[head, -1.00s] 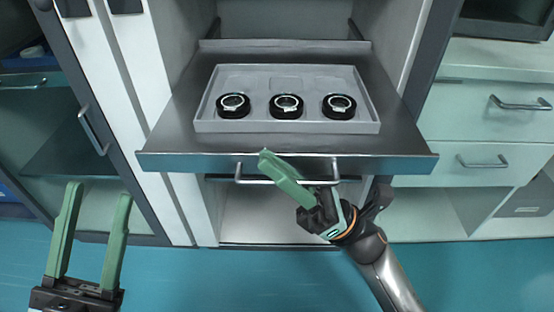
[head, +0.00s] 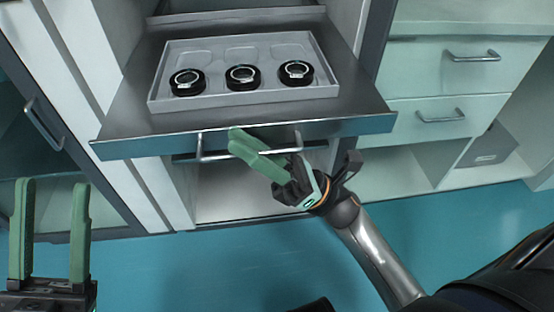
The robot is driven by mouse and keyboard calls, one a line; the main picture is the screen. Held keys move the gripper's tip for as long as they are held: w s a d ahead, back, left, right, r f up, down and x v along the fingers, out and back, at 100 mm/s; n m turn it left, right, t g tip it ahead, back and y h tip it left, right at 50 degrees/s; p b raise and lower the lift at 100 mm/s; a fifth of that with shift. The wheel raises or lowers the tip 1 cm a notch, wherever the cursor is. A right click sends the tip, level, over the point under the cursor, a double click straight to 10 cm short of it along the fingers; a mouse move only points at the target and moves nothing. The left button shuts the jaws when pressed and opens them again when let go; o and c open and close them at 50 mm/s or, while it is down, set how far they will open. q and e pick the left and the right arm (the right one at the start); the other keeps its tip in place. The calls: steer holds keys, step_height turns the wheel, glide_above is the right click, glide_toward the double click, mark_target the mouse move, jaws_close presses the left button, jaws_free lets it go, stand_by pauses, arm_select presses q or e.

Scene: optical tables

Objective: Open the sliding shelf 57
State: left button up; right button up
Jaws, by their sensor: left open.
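The sliding shelf (head: 125,108) is a metal slab standing out from the tall cabinet. A grey tray (head: 245,104) with three black ring-shaped parts sits on it. A U-shaped handle (head: 213,158) hangs at the shelf's front edge. No number label is readable. My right gripper (head: 258,152) is at this handle, with one green finger crossing in front of the bar. The other finger is mostly hidden, so I cannot tell whether it grips the bar. My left gripper (head: 50,230) is open and empty at the lower left, well away from the shelf.
A dark-framed cabinet door with a handle (head: 43,125) is at the left. Pale drawers (head: 445,103) stand at the right, with an open compartment below. An open space (head: 245,190) lies under the shelf. The blue floor (head: 190,270) in front looks clear.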

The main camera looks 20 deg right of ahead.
steer(key=v, duration=1.1)
